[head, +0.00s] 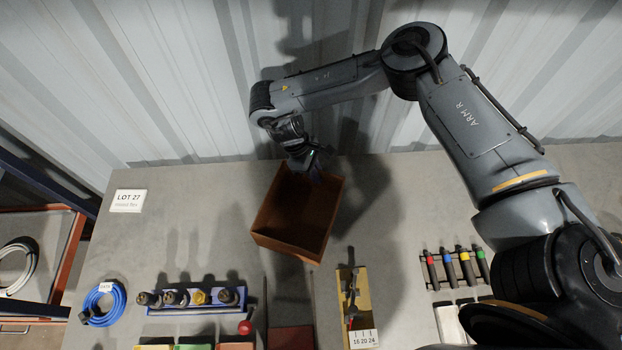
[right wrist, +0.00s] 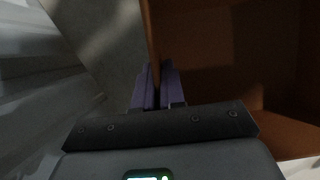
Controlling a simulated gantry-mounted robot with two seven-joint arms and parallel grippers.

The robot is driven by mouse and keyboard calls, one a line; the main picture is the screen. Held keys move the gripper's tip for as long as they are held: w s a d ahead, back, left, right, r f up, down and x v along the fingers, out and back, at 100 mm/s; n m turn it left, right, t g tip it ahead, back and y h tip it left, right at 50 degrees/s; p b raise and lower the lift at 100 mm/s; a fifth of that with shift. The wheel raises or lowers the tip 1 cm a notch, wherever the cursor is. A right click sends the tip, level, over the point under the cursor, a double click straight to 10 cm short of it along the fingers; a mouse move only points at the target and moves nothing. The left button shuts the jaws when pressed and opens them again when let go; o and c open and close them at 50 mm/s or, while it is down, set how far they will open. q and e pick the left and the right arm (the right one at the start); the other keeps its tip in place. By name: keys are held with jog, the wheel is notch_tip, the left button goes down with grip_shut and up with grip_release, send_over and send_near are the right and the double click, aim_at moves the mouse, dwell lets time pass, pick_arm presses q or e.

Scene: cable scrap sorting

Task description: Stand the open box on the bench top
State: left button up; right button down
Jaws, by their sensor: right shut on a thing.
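The open box (head: 290,243) is brown and empty, with its opening facing up toward the head camera. It is at the back middle of the bench top (head: 400,225), turned slightly. My right gripper (head: 314,168) is at the box's far wall. In the right wrist view the two purple fingers (right wrist: 158,88) are shut on the rim of one wall, with the box interior (right wrist: 220,60) to the right. I cannot tell whether the box's underside touches the bench. My left gripper is not in view.
A blue rack with several connectors (head: 196,298), a blue cable coil (head: 101,304) and a LOT 27 card (head: 128,201) are on the left. A yellow holder (head: 355,300) and several coloured-band tools (head: 455,267) are at front right. A corrugated wall (head: 170,80) stands behind.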

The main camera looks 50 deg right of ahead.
jog(key=shift+w+f+b, duration=0.3)
jog(key=shift+w+f, duration=0.05)
jog(key=shift+f, duration=0.55)
jog(key=shift+w+f+b, duration=0.25)
jog(key=shift+w+f, duration=0.15)
jog(key=shift+f, duration=0.5)
jog(key=shift+w+f+b, duration=0.3)
jog(key=shift+w+f, duration=0.05)
jog(key=shift+f, duration=0.55)
jog(key=shift+f, duration=0.2)
jog(key=c, duration=1.2)
grip_release()
jog(key=shift+r, duration=0.1)
